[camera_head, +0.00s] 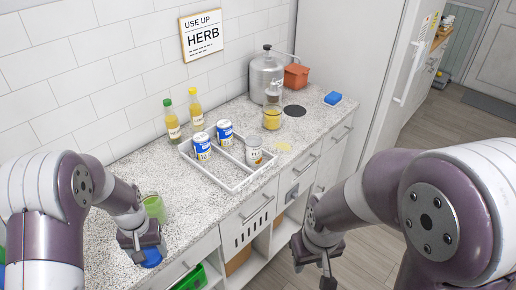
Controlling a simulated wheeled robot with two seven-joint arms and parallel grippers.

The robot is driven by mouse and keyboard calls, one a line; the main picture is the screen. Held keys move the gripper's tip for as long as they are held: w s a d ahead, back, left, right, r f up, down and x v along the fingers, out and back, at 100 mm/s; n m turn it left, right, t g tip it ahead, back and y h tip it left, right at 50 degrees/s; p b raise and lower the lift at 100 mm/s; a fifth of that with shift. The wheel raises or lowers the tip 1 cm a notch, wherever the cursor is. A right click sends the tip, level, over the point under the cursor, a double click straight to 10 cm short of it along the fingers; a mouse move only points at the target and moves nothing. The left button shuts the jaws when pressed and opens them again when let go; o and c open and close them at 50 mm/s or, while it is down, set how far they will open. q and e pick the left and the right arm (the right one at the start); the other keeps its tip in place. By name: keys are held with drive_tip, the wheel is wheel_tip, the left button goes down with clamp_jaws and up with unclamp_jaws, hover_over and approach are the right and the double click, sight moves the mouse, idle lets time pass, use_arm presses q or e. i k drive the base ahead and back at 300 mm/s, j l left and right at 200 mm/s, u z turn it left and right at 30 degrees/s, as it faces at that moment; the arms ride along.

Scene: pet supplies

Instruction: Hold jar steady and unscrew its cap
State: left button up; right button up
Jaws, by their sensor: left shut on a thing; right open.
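My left gripper (142,246) is low over the front of the counter at the left, shut on a blue round thing (152,258). The gripper hides most of it, so I cannot tell whether it is a jar or a cap. A green jar-like container (154,207) stands on the counter just behind the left gripper, partly hidden by my arm. My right gripper (322,272) is open and empty, out past the counter's front edge, above the floor and apart from the objects.
A white divided tray (221,178) holds several cans. A yellow jar (272,118), a metal canister (266,74), an orange container (296,77) and a blue sponge (333,98) are further back. An open green-lined drawer (192,278) lies below.

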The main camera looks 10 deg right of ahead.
sight(153, 202)
drive_tip(key=i+l+z, duration=0.15)
drive_tip(key=z, duration=0.3)
drive_tip(key=i+l+z, duration=0.2)
drive_tip(key=z, duration=0.2)
drive_tip(key=i+z, duration=0.2)
drive_tip(key=z, duration=0.25)
drive_tip(key=i+z, duration=0.25)
drive_tip(key=z, duration=0.2)
drive_tip(key=i+z, duration=0.2)
drive_tip(key=z, duration=0.2)
drive_tip(key=i+u, duration=0.85)
drive_tip(key=i+l+u, duration=0.25)
drive_tip(key=u, duration=0.2)
drive_tip(key=i+l+u, duration=0.45)
drive_tip(key=i+j+u, duration=0.1)
drive_tip(key=u, duration=0.3)
drive_tip(key=i+j+u, duration=0.15)
drive_tip(key=u, duration=0.2)
drive_tip(key=i+j+u, duration=0.15)
drive_tip(key=u, duration=0.25)
